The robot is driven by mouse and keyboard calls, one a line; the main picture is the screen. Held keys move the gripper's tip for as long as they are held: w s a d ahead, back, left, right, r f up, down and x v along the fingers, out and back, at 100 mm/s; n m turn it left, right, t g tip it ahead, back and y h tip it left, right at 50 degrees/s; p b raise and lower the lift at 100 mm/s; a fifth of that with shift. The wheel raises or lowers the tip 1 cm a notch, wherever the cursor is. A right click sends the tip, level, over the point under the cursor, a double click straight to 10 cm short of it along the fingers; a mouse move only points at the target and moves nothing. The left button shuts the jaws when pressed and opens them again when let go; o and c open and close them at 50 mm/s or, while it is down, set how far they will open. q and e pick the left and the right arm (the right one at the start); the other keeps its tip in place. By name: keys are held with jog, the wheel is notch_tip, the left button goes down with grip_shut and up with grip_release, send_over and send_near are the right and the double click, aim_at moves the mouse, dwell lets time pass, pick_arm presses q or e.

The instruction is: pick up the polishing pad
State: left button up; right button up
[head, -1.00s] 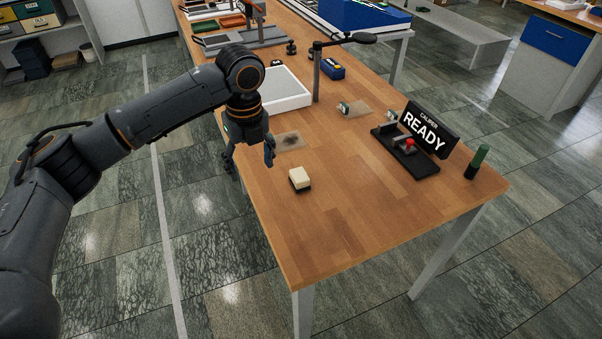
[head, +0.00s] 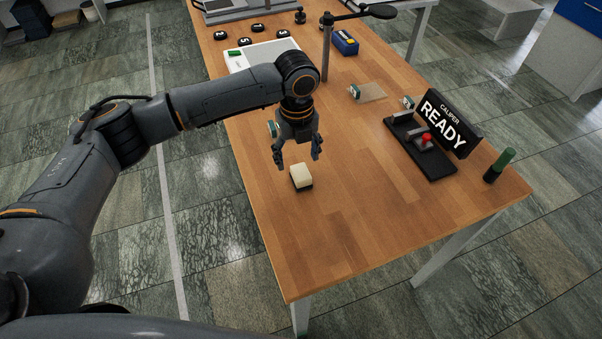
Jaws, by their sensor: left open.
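The polishing pad (head: 301,176) is a small cream block with a dark underside. It lies on the wooden table near its left edge in the head view. My left gripper (head: 298,163) points down with its fingers spread, just behind and above the pad. It is open and holds nothing. I cannot tell whether a fingertip touches the pad. My right gripper is not in view.
The table (head: 350,235) is bare in front of the pad. A caliper stand with a READY sign (head: 447,125) and a dark green cylinder (head: 499,165) stand at the right. A lamp post (head: 326,55), blue box (head: 343,43) and white tray (head: 262,54) are behind.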

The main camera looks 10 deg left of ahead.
aim_at(300, 170)
pick_arm(q)
jog(key=shift+w+f, duration=0.1)
jog(key=shift+f, duration=0.25)
jog(key=shift+d+f+p, duration=0.15)
jog(key=shift+f+p, duration=0.35)
jog(key=shift+f, duration=0.3)
notch_tip(300, 170, down, 3)
jog(key=shift+d+f+p, duration=0.15)
jog(key=shift+p, duration=0.2)
jog(key=shift+f, duration=0.15)
jog(key=c, duration=1)
jog(key=shift+c, duration=1.2)
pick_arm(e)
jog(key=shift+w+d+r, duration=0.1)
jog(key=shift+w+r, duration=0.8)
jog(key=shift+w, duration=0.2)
